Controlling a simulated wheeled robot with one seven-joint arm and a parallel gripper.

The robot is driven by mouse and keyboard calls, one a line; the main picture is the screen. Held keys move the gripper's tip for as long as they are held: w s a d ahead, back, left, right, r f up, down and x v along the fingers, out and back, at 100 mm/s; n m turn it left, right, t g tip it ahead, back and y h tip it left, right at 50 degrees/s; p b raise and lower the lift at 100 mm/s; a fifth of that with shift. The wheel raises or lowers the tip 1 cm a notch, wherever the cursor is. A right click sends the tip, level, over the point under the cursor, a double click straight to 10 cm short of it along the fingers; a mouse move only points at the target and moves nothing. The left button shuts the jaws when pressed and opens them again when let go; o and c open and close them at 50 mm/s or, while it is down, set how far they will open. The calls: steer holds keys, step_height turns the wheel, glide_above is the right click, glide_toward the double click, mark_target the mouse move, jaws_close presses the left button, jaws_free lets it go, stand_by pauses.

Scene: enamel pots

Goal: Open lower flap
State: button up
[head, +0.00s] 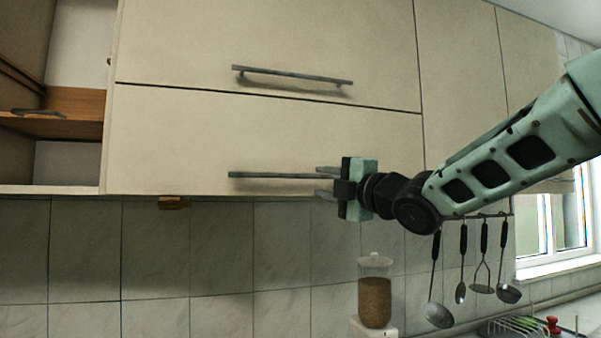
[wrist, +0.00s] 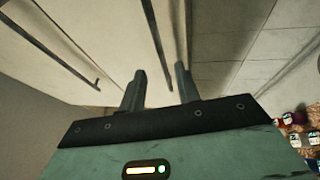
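The lower flap (head: 170,145) is a cream cabinet front, closed flush under the upper flap (head: 270,45). Its grey bar handle (head: 270,175) runs level near the bottom edge. My gripper (head: 322,181) is at the handle's right end, with one finger above the bar's line and one below. In the wrist view my gripper (wrist: 160,78) is open, its two fingers apart. The lower handle (wrist: 152,40) reaches into the gap between them, nearer the right finger. Contact cannot be made out. The upper flap's handle (wrist: 65,50) lies further left there.
An open shelf (head: 55,125) is left of the flaps. Below are a tiled wall (head: 220,255), a jar of grain (head: 375,295) and hanging utensils (head: 437,313) on a rail. A window (head: 550,225) is at right. The space in front of the flap's left part is clear.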

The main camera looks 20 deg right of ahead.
mark_target(297, 176)
steer(key=p+x, duration=0.3)
steer(key=x, duration=0.5)
steer(key=shift+w, duration=0.15)
jaws_close()
